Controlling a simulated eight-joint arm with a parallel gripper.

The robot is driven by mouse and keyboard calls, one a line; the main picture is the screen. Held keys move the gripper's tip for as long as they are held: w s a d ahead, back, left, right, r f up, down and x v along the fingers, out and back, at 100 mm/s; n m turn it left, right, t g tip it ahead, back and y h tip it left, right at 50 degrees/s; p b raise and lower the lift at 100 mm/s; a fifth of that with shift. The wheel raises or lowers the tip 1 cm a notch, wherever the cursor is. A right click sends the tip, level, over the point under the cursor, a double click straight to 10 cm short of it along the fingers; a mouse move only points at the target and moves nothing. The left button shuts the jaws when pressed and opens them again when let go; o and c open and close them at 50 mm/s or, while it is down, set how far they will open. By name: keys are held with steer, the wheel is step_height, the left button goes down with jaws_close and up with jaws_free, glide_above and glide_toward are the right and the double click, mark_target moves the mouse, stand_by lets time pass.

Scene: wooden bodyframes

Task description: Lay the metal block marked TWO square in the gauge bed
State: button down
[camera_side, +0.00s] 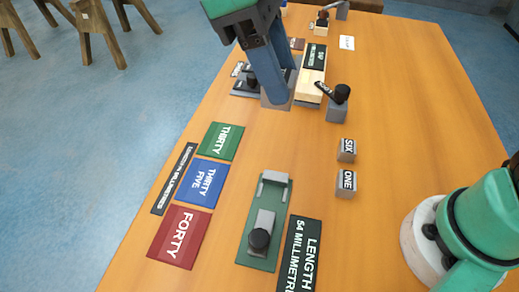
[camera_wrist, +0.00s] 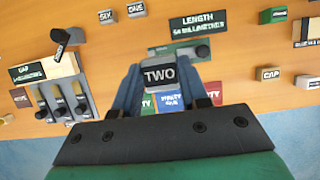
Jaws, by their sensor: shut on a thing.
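My gripper (camera_side: 277,98) is shut on the grey metal block marked TWO (camera_wrist: 160,77), which sits between both fingers with its label facing the wrist camera. In the side view my fingers mostly hide the block, held above the table beyond the coloured cards. The gauge bed (camera_side: 283,222) is a green plate at the front of the table, with a grey stop at its far end and a grey slider with a black knob (camera_side: 259,239) at its near end. Bare green shows between them. In the wrist view the bed (camera_wrist: 160,53) lies beyond the block, partly hidden.
Blocks SIX (camera_side: 347,150) and ONE (camera_side: 347,184) stand right of the bed. A LENGTH 54 MILLIMETRES sign (camera_side: 301,255) lies beside it. THIRTY (camera_side: 222,141), THIRTY FIVE (camera_side: 203,182) and FORTY (camera_side: 179,236) cards lie left. A black-knobbed grey fixture (camera_side: 337,108) stands near my gripper.

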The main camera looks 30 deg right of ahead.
step_height(320, 180, down, 20)
steer(key=shift+s+r, duration=0.1)
steer(key=shift+r, duration=0.1)
stand_by(0.4)
steer(key=shift+f, duration=0.6)
steer(key=shift+c, duration=2.3)
jaws_free()
steer(key=shift+r, duration=0.1)
